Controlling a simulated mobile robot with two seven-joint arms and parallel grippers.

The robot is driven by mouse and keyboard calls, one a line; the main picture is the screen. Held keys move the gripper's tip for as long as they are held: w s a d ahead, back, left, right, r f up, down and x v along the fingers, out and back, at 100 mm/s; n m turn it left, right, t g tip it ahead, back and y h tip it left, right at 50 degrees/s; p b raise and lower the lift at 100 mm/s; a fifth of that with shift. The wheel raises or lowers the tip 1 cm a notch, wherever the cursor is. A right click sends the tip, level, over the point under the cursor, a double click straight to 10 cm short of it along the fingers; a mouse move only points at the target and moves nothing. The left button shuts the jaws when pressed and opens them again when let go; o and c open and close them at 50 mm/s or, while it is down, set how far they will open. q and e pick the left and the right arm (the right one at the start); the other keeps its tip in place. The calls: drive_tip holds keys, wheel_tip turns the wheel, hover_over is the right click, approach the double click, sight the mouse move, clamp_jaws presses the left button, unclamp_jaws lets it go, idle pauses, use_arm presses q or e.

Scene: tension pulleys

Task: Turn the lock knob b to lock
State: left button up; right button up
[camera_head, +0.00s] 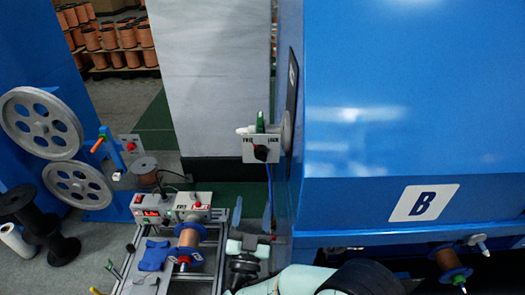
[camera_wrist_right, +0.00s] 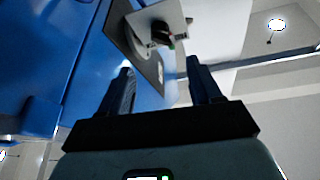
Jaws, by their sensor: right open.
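Lock knob b appears to be the black knob (camera_head: 261,153) on the front of a small light-grey switch box (camera_head: 248,152), fixed to the side of the blue machine marked B. Small lettering is printed above the knob, too small to read surely. The box also shows from below in the right wrist view (camera_wrist_right: 180,14), with a dark knob (camera_wrist_right: 160,38) partly visible. My right gripper (camera_wrist_right: 159,68) is open and empty, its fingers pointing toward the box with a gap between. In the head view the right gripper (camera_head: 250,240) is below the box. My left gripper is not in view.
The blue machine (camera_head: 400,100) fills the right side. A bench with a control box (camera_head: 185,207) and a copper spool (camera_head: 188,238) stands lower left. Grey pulley wheels (camera_head: 42,123) are at the far left. Grey floor lies between.

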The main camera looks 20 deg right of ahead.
sight(261, 154)
drive_tip(key=x, duration=1.3)
drive_tip(key=shift+w+b, duration=0.2)
drive_tip(key=shift+b, duration=0.1)
drive_tip(key=shift+r, duration=0.15)
drive_tip(key=c, duration=1)
